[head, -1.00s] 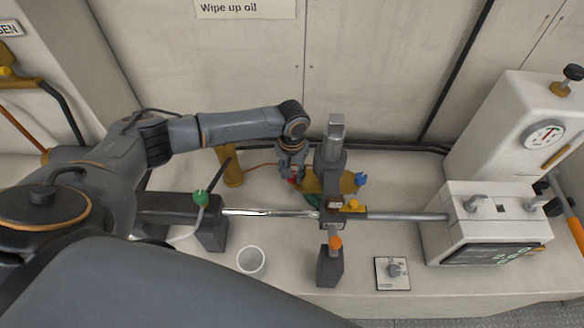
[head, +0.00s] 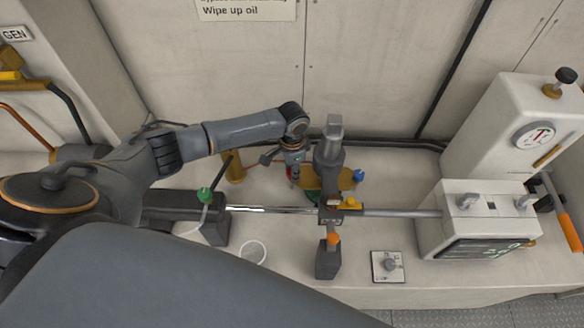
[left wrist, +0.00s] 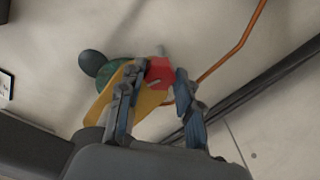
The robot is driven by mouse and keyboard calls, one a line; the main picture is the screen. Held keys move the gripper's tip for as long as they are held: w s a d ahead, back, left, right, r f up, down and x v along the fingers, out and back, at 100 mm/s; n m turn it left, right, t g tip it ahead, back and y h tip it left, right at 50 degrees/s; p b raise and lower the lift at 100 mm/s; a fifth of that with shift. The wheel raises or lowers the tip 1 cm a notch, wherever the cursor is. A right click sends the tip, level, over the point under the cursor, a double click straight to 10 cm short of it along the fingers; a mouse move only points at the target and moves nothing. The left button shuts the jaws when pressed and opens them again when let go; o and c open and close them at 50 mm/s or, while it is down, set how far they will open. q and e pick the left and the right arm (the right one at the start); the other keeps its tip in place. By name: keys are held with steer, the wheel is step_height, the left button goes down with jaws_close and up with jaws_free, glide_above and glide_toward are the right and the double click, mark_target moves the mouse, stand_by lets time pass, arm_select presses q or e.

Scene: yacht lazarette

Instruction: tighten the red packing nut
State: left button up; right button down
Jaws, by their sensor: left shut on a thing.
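The red packing nut (left wrist: 160,73) shows between my left gripper's fingers in the left wrist view. It sits by a yellow-brown plate (left wrist: 150,103) with a green part (left wrist: 117,78) beside it. My left gripper (left wrist: 161,80) is shut on the nut, one finger on each side. In the head view, the left gripper (head: 292,172) reaches down behind the metal rod, just left of the grey upright post (head: 331,155); only a little red shows there, and the arm hides the rest. My right gripper is not in view.
A blue knob (head: 358,176) lies just right of the post.

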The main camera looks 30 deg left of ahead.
arm_select(q)
steer(key=shift+m, duration=0.3)
steer(key=o, duration=1.2)
steer(key=shift+c, duration=0.2)
step_height(320, 180, up, 12)
